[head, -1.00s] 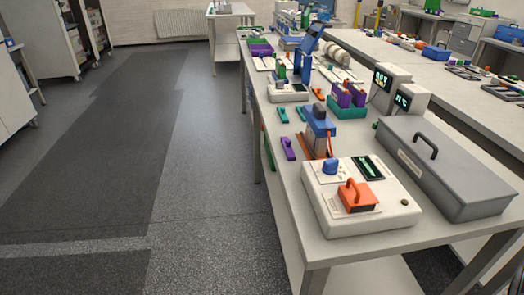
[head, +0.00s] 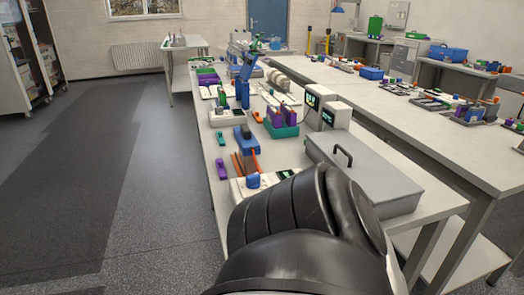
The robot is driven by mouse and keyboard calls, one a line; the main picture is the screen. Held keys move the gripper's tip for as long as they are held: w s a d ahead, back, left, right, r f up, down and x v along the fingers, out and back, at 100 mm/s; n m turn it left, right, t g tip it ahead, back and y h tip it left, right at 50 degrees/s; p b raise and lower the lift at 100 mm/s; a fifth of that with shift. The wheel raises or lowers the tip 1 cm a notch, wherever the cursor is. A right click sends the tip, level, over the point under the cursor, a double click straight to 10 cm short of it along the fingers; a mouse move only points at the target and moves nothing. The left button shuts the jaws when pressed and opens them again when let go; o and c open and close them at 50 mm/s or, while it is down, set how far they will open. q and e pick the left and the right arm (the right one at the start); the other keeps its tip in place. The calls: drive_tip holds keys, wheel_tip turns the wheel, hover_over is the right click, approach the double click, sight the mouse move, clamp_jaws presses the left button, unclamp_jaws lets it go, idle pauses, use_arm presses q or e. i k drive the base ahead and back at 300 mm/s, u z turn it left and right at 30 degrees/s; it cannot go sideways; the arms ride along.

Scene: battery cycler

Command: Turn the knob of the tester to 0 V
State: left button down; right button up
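The tester (head: 239,190) is a cream box on the near part of the long bench. Its blue knob (head: 253,180) shows just above a large black link of my arm, and the knob's setting cannot be read. A small part of its dark display shows right of the knob. The arm link hides the front of the tester, including where its orange handled part would be. Neither of my grippers is in view.
A grey case (head: 365,175) with a black handle stands right of the tester. A blue block (head: 246,140) with orange strips stands behind it. Two small display units (head: 328,114) and purple blocks (head: 284,117) are farther back. Open floor (head: 160,200) lies left.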

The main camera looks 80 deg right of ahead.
sight(253, 181)
drive_tip(key=k, duration=0.6)
drive_tip(key=z, duration=1.1)
